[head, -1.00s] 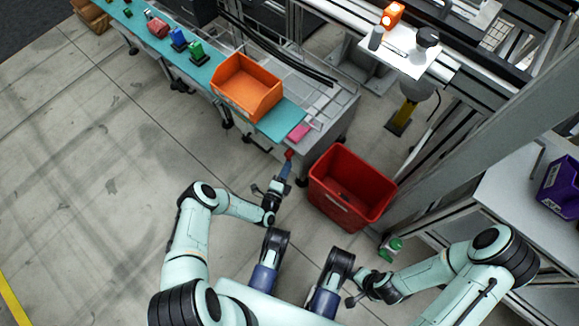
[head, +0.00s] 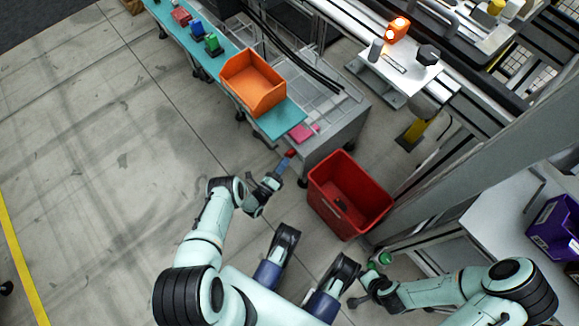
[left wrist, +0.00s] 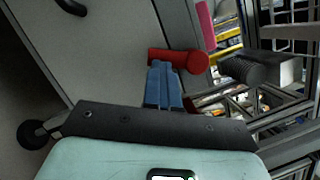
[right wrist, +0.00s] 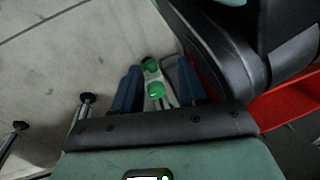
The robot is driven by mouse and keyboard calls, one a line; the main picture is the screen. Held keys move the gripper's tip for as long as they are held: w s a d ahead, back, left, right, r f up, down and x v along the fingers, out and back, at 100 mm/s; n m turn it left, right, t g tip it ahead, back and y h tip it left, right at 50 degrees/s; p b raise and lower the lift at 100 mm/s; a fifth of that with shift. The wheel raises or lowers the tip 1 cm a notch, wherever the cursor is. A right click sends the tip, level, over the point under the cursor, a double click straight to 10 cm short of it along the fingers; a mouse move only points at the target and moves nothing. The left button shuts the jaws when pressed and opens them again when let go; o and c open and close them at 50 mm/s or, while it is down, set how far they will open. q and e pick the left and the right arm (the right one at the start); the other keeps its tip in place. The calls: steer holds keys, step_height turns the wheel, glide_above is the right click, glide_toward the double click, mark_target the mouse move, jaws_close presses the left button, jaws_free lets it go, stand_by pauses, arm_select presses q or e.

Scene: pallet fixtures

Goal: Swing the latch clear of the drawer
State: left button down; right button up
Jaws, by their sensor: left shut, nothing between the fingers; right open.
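A small red cylindrical piece (head: 290,153), which looks like the latch, sits at the lower edge of the grey workbench end (head: 322,150). In the left wrist view this red piece (left wrist: 185,60) lies crosswise just beyond my blue fingertips. My left gripper (head: 281,168) is shut and empty, its tips right by the red piece; I cannot tell if they touch it. A plain grey panel (left wrist: 110,55) fills the left of that view; I cannot make out which part is the drawer. My right gripper (right wrist: 160,70) is open and empty, well away from the latch.
A red bin (head: 338,212) stands on the floor just right of my left gripper. An orange crate (head: 250,85) and a pink item (head: 303,132) are on the bench. Green round parts (right wrist: 155,89) show beyond my right fingers.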

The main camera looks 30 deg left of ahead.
arm_select(q)
steer(key=shift+w+a+r, duration=0.25)
steer(key=shift+w+a, duration=0.05)
steer(key=shift+a, duration=0.3)
steer(key=shift+w+a+r, duration=0.25)
steer(key=shift+a, duration=0.35)
steer(key=shift+w+a+r+p, duration=0.2)
steer(key=shift+a+r+p, duration=0.45)
steer(key=shift+a+r, duration=0.05)
arm_select(e)
steer(key=shift+w+a+r+t, duration=0.2)
steer(key=shift+w+r+t, duration=0.3)
steer(key=shift+w+r, duration=0.7)
steer(key=shift+w, duration=0.15)
